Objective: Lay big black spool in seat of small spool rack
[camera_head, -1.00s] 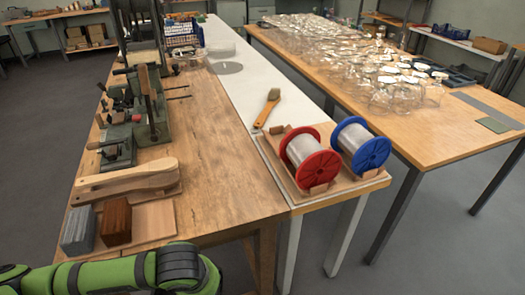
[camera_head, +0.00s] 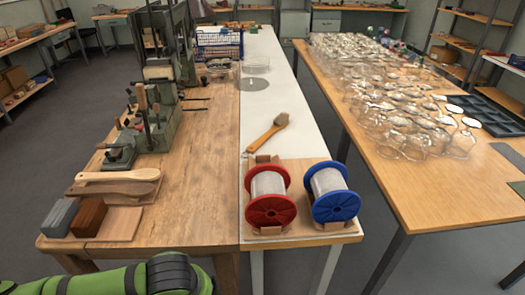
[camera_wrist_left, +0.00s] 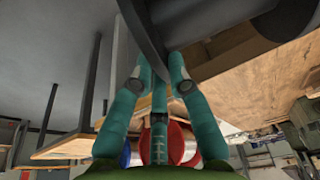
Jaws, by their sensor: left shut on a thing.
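A dark grey-black rounded flange (camera_wrist_left: 143,38), which looks like part of the big black spool, is at the top of the left wrist view. The teal fingers of my left gripper (camera_wrist_left: 158,78) are closed on its edge. Most of the spool is out of frame, and it does not show in the head view. A wooden rack board (camera_head: 312,233) at the near end of the white table carries a red spool (camera_head: 270,210) and a blue spool (camera_head: 334,206) side by side. I cannot tell whether it is the small spool rack. My right gripper is not in view.
A brush (camera_head: 268,133) lies behind the rack. Wooden paddles (camera_head: 115,185), a grey block (camera_head: 61,217) and a brown block (camera_head: 89,217) lie on the workbench (camera_head: 200,190), whose near right part is bare. Many glasses (camera_head: 400,100) stand on the right table.

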